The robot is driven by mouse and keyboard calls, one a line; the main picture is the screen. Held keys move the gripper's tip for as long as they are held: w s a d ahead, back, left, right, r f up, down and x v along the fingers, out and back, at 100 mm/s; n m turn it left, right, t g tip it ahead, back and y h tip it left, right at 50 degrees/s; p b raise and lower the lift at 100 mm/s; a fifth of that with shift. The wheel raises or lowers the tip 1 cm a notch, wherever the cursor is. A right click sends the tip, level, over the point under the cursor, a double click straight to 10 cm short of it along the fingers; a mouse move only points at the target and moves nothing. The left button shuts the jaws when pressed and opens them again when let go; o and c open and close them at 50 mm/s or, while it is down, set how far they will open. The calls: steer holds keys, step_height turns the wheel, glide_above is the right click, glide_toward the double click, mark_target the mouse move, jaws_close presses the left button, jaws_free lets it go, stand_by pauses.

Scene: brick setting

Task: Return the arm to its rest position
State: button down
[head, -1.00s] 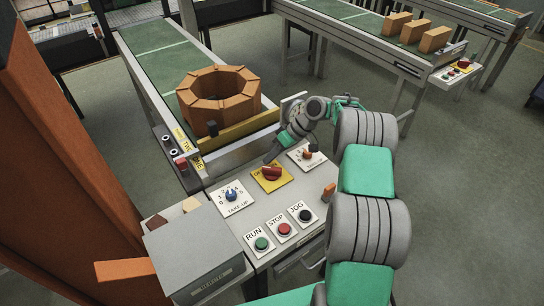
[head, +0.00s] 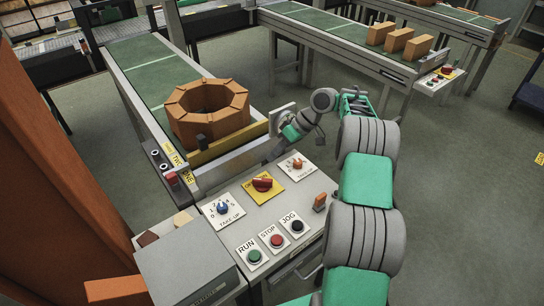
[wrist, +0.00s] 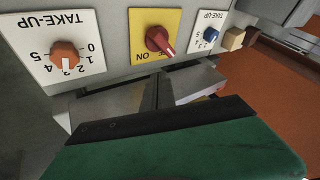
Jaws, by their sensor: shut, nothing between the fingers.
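My gripper (head: 274,153) is shut and empty in the head view. It is beyond the far edge of the control panel (head: 240,238), past the red rotary knob (head: 262,183), and apart from that knob. My grey and green arm (head: 367,180) bends over the right side of the panel. In the wrist view, the red knob (wrist: 160,40) on its yellow plate is at the top, between the orange take-up knob (wrist: 67,55) and the blue take-up knob (wrist: 211,34). The fingertips are hard to make out there.
A ring of orange bricks (head: 208,108) stands on the green conveyor (head: 150,62) behind the panel. Run, stop and jog buttons (head: 277,240) sit at the panel's front. A grey box (head: 188,262) is at left. Several bricks (head: 398,40) are on another conveyor.

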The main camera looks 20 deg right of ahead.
steer(key=s+a+r+m+t+h, duration=0.1)
steer(key=s+a+r+m+h, duration=0.1)
steer(key=s+a+r, duration=0.3)
steer(key=s+a+r+m+h, duration=0.1)
steer(key=a+r, duration=0.2)
steer(key=r, duration=0.3)
steer(key=s+f+m+t+h, duration=0.1)
steer(key=s+m+h, duration=0.2)
steer(key=s, duration=1.7)
steer(key=shift+s+d+m+h, duration=0.3)
steer(key=shift+m+h, duration=0.1)
steer(key=shift+h, duration=0.2)
